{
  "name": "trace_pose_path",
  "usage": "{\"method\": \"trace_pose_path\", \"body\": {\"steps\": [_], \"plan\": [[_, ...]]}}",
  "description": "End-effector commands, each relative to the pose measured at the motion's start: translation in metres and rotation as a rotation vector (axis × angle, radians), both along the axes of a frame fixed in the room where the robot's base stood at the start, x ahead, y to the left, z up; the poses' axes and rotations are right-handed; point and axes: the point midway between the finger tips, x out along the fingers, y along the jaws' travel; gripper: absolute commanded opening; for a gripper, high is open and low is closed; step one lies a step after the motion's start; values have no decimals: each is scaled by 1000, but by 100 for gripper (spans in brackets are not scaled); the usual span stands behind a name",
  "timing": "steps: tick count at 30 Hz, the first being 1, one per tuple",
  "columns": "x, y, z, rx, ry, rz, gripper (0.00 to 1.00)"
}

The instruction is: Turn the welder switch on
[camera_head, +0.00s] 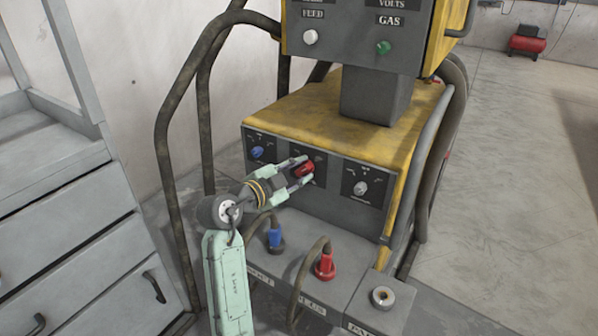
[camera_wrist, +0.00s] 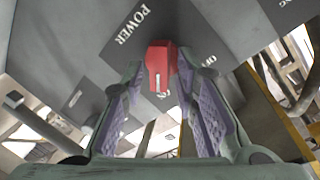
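The welder (camera_head: 330,215) has a dark front panel with a red knob switch (camera_head: 305,168) in the middle. In the wrist view the red knob (camera_wrist: 161,60) sits on the panel beside the printed word POWER, with a pale mark on its near face. My gripper (camera_head: 299,171) reaches the panel from the left, one finger above the knob and one below. In the wrist view my gripper (camera_wrist: 161,72) has its fingertips on either side of the knob, apart, with narrow gaps. Firm contact cannot be made out. The fingers partly hide the labels around the knob.
A blue knob (camera_head: 257,152) and a grey knob (camera_head: 361,188) flank the red one. Blue (camera_head: 275,238) and red (camera_head: 325,266) cable plugs stand below. The upper control box (camera_head: 352,40) overhangs. A grey drawer cabinet (camera_head: 70,225) stands left. Floor (camera_head: 505,150) to the right is clear.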

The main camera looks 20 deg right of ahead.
Motion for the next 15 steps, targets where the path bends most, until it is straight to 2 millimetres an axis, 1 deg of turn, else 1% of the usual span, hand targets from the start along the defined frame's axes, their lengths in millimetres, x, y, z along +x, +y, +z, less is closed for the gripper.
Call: {"method": "trace_pose_path", "body": {"steps": [2,11,15], "plan": [[0,0,0,0,0,0,35],[0,1,0,-1,0,1,35],[-6,11,2,-2,1,2,35]]}}
